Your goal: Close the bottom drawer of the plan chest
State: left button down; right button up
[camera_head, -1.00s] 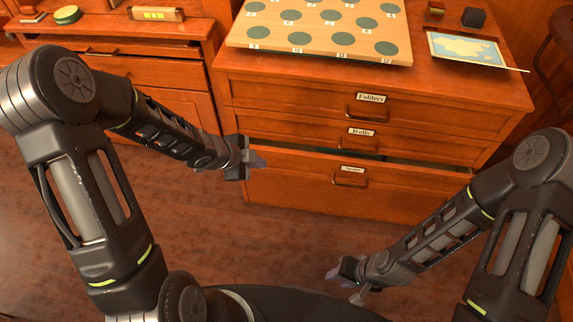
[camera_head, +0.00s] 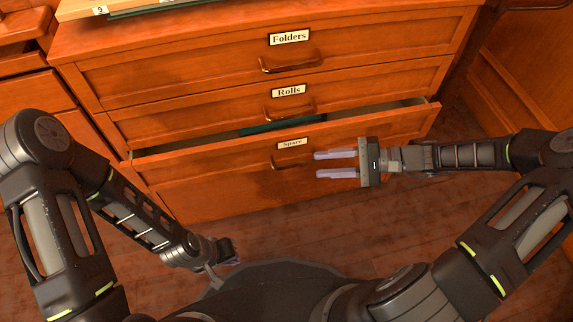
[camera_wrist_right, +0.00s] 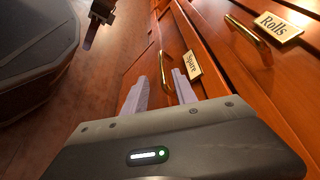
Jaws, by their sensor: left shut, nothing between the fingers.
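The plan chest (camera_head: 120,88) fills the upper middle of the head view. Its bottom drawer (camera_head: 210,188), labelled "Spare", stands partly open, with a dark gap along its top and something dark green (camera_head: 262,127) inside. My left gripper (camera_head: 232,252) is shut and empty, low near my base, apart from the chest.
The "Rolls" drawer (camera_head: 215,118) and "Folders" drawer (camera_head: 190,68) above look closed. Another wooden cabinet (camera_head: 35,105) stands at the left and a wood panel (camera_head: 530,70) at the right. The floor (camera_head: 360,235) before the chest is clear.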

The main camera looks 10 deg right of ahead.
aim_at(301, 164)
jog(key=shift+w+a+r, duration=0.2)
jog(key=shift+a, duration=0.05)
pick_arm(q)
jog(key=shift+a, duration=0.3)
pick_arm(e)
jog(key=shift+s+d, duration=0.1)
